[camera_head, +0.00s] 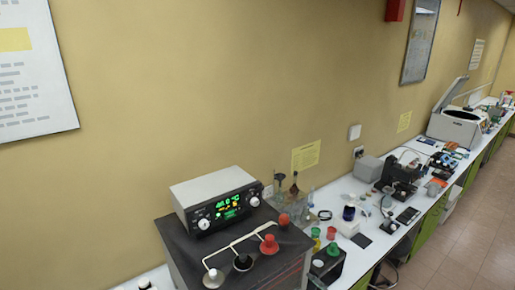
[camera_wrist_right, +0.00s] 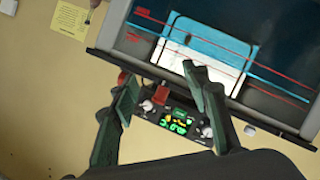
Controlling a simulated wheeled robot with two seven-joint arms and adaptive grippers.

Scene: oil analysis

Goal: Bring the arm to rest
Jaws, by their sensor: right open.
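My right gripper (camera_wrist_right: 158,85) shows in the right wrist view with its dark fingers spread apart and nothing between the tips. Beyond the fingers is the control unit (camera_wrist_right: 180,122) with a lit green display and light knobs. I cannot tell the exact gap between the fingers and the unit. Neither arm shows in the head view, and my left gripper is not in view.
In the head view the control unit (camera_head: 214,201) sits on a dark box (camera_head: 188,250) with red and black stoppers. A white bench (camera_head: 408,222) with glassware and instruments runs to the right along the yellow wall. A centrifuge (camera_head: 455,127) with raised lid stands far right.

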